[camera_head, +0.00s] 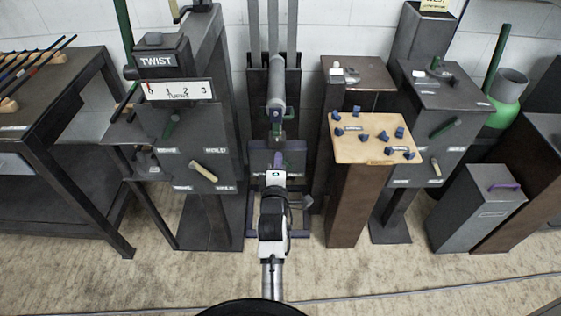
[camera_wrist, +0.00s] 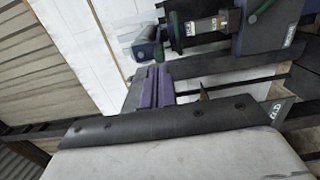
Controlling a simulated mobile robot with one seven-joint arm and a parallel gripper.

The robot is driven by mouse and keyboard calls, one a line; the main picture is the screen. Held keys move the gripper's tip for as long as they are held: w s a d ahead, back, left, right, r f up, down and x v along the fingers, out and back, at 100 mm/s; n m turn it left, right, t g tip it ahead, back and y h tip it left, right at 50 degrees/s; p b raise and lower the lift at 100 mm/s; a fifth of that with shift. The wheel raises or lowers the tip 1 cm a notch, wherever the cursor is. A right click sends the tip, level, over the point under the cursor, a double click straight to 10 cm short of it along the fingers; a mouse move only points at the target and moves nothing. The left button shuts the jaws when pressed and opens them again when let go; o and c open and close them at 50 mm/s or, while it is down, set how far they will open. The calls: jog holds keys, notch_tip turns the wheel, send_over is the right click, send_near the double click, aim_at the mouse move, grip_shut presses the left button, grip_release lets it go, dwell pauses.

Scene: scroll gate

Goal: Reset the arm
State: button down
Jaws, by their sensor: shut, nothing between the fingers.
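My arm (camera_head: 272,215) reaches forward from the bottom middle of the head view, toward a dark upright frame with a grey cylinder (camera_head: 275,97). My gripper (camera_wrist: 155,82) shows in the wrist view as two purple fingers side by side, shut and empty. A dark green and grey mechanism (camera_wrist: 205,28) lies beyond the fingertips in the wrist view. The fingers appear apart from it, though the exact gap is hard to judge. In the head view my wrist covers the lower part of the frame.
A dark stand with a TWIST label (camera_head: 157,62) and dial is left of my arm. A wooden-topped pedestal (camera_head: 362,152) with several blue pieces is at right. A grey box (camera_head: 478,212) with a purple handle stands farther right. The front carpet (camera_head: 180,285) is clear.

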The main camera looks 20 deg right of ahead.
jog(key=shift+s, duration=0.4)
